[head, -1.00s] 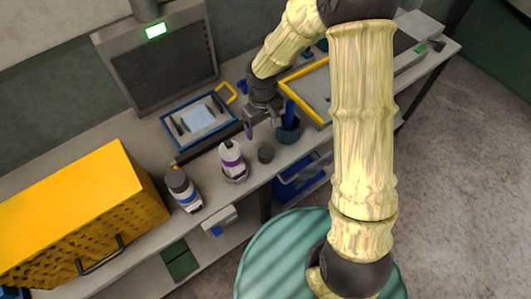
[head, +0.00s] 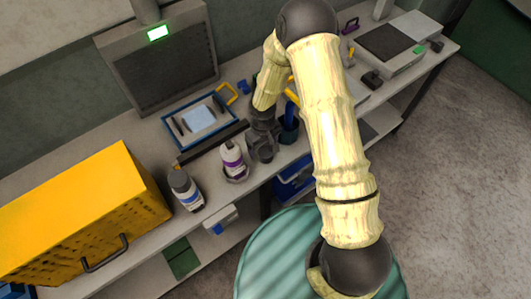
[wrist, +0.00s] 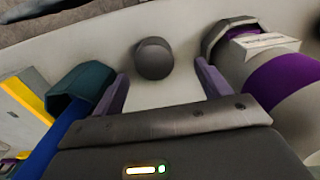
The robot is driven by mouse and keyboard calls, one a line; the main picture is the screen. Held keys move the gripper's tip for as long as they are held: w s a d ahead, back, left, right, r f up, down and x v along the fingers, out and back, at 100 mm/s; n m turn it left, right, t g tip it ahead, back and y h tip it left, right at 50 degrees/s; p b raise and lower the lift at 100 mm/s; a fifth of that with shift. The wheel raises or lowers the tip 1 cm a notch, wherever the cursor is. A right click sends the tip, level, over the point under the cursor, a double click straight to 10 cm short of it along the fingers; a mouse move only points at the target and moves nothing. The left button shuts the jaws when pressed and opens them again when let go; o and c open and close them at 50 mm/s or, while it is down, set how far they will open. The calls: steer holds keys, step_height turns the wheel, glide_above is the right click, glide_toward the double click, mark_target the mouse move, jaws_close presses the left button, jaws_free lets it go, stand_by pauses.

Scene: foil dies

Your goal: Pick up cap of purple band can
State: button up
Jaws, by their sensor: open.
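The dark grey round cap (wrist: 153,60) stands alone on the pale bench top in the wrist view. It lies ahead of my open gripper (wrist: 162,74), between the lines of the two purple fingers and apart from both. In the head view my gripper (head: 263,148) is low over the bench and hides the cap. The purple band can (head: 232,157), white with a purple band, stands just left of my gripper. In the wrist view the can (wrist: 290,90) is close beside the right finger, seated by a grey angular holder (wrist: 232,28).
A teal cup (wrist: 85,82) with a blue item is close to the left finger in the wrist view. A dark-capped bottle (head: 184,190) and a yellow crate (head: 90,210) stand left. A blue-framed tray (head: 178,140) lies behind. The bench's front edge is near.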

mark_target(266, 152)
steer(key=shift+d+f+p, duration=0.25)
steer(key=shift+f+p, duration=0.35)
steer(key=shift+f, duration=0.05)
steer(key=shift+w+d+f+p, duration=0.15)
steer(key=shift+f+p, duration=0.5)
steer(key=shift+f, duration=1.3)
steer(key=c, duration=1.1)
steer(key=shift+r, duration=0.15)
step_height(266, 152, up, 10)
steer(key=shift+f+b, duration=0.1)
steer(key=shift+b, duration=1.15)
